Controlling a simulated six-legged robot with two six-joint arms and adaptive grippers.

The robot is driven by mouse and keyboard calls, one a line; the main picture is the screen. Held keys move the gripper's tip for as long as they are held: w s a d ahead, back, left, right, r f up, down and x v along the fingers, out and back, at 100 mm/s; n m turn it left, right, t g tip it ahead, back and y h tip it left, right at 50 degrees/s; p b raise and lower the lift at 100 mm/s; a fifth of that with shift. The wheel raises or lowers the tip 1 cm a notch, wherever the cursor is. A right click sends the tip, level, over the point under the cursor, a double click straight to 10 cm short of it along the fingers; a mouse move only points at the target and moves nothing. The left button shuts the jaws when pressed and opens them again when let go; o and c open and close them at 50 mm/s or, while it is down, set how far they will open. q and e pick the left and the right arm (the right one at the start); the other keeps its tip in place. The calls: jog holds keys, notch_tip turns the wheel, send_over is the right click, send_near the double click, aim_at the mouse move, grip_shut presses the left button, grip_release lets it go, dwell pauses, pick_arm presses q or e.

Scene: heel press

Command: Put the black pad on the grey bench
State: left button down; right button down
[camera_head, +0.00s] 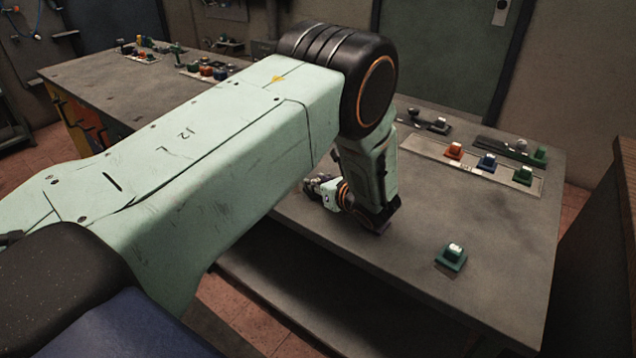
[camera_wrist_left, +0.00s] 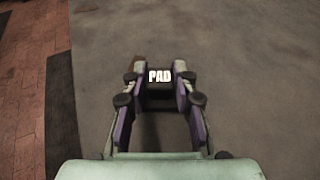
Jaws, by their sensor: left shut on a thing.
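In the head view my left gripper (camera_head: 322,189) is small and partly hidden by my own arm, near the bench's left edge. I cannot tell the gap between pad and bench. My right gripper is not in view.
A green block with a white top (camera_head: 451,257) stands near the bench's front. A tray with orange, blue and green blocks (camera_head: 485,163) lies further back, beside dark holders. Another bench (camera_head: 110,80) stands at back left. The bench middle is clear; brick floor (camera_wrist_left: 30,90) lies past its edge.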

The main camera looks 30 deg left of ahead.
pick_arm(q)
jog(key=shift+s+f, duration=0.1)
jog(key=shift+s, duration=0.05)
jog(key=c, duration=1.4)
grip_release()
jog(key=o, duration=0.3)
jog(key=shift+o, duration=0.2)
